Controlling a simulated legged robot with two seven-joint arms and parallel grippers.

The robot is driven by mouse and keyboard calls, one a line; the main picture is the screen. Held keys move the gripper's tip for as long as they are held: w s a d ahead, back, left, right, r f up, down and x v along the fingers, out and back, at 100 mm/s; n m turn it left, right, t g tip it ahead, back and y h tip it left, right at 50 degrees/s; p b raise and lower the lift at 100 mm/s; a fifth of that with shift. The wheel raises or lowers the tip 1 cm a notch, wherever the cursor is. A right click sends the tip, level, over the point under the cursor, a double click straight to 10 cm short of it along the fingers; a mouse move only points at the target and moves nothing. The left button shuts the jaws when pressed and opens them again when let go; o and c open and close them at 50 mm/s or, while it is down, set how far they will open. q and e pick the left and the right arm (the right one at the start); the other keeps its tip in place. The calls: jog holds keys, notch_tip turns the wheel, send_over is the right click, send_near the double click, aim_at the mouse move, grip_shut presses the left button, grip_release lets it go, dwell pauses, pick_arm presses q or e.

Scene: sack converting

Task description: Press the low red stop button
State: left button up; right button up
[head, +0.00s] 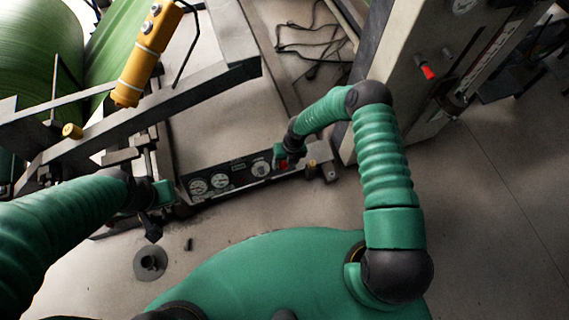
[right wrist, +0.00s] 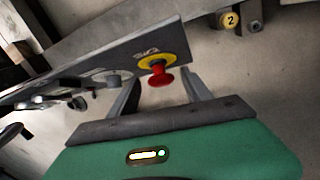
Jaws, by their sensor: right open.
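The low red stop button (head: 284,164) sits at the right end of a low black panel (head: 236,181) with gauges, partly covered by my right gripper (head: 281,155) in the head view. In the right wrist view the red mushroom button (right wrist: 159,76) stands out from a yellow ring (right wrist: 150,61). My right gripper (right wrist: 160,84) is open and empty, with one finger on each side of the button in that picture. Whether it touches the button I cannot tell. My left gripper (head: 156,205) hangs near the panel's left end; its jaws are unclear.
A tall grey cabinet (head: 400,95) at the right bears another red control (head: 428,72). A yellow pendant (head: 146,52) hangs above the machine frame at upper left, near green rolls (head: 35,45). Cables (head: 315,45) lie behind.

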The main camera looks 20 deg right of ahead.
jog(key=shift+d, duration=0.2)
jog(key=shift+c, duration=1)
jog(key=shift+a, duration=0.1)
grip_shut()
